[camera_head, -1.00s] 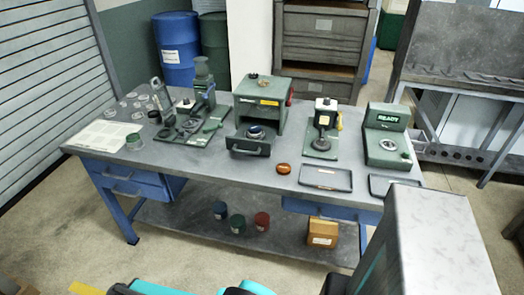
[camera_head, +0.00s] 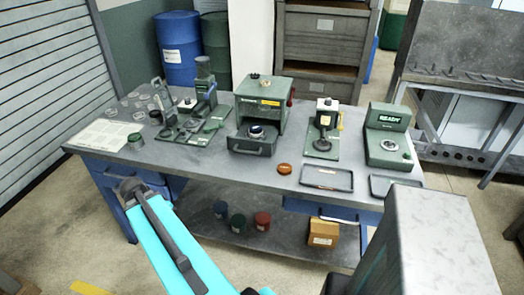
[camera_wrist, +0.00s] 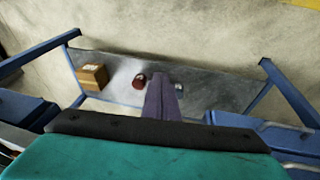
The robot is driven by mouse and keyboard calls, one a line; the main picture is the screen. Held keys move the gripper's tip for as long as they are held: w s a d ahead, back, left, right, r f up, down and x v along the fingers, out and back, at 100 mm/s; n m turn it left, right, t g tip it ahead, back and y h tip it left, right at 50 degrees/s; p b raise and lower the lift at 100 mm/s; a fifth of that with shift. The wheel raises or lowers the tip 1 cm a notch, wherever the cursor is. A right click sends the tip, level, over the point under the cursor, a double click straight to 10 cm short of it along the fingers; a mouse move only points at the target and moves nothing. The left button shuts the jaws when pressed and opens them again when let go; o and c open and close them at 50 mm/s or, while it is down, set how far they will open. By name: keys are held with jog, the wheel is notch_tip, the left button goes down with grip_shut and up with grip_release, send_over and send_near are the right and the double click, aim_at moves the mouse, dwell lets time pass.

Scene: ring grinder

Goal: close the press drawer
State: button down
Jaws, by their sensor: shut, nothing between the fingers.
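The green press (camera_head: 262,92) stands on the middle of the workbench in the head view. Its dark drawer (camera_head: 250,148) is pulled out toward the front, with its handle facing me. A round dark piece with a pale ring (camera_head: 257,131) sits in the drawer. In the wrist view my gripper (camera_wrist: 162,80) is shut and empty, over the bench's lower shelf. The press is not in the wrist view. In the head view my turquoise arm reaches up at the lower left, before the bench front, apart from the drawer.
On the workbench (camera_head: 225,172), a green fixture (camera_head: 205,100) stands left of the press, a small green press (camera_head: 322,130) and a READY device (camera_head: 388,135) right. An orange ring (camera_head: 284,169) and black tray (camera_head: 327,178) lie in front. A box (camera_wrist: 92,77) stands on the lower shelf.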

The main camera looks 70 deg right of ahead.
jog(key=s+d+r+m+h, duration=0.1)
jog(key=s+d+r+m, duration=0.3)
jog(key=d+r, duration=0.35)
jog(key=s+d+r+m+h, duration=0.1)
jog(key=s+d+r+m, duration=0.3)
jog(key=d+r, duration=0.35)
jog(key=s+d+r+m+g, duration=0.1)
jog(key=s+d+r+m, duration=0.2)
jog(key=s, duration=0.3)
jog(key=s+d+r+m+g, duration=0.1)
jog(key=s+d+r+m, duration=0.3)
jog(key=s+r+m, duration=0.1)
jog(key=s+r, duration=0.1)
jog(key=s, duration=0.1)
jog(key=shift+s+r+h, duration=0.2)
jog(key=shift+s+h, duration=0.1)
jog(key=shift+h, duration=0.1)
jog(key=shift+f, duration=0.1)
jog(key=p, duration=0.3)
send_near(270, 155)
jog(key=shift+s+a+f, duration=0.3)
jog(key=shift+a+f, duration=0.2)
jog(key=shift+f, duration=0.35)
jog(key=shift+s+a+f, duration=0.25)
jog(key=shift+a+f, duration=0.25)
jog(key=shift+f, duration=0.35)
jog(key=shift+w+d+f+p, duration=0.1)
jog(key=shift+d+p, duration=0.95)
jog(key=shift+d, duration=0.95)
jog(key=shift+a, duration=0.1)
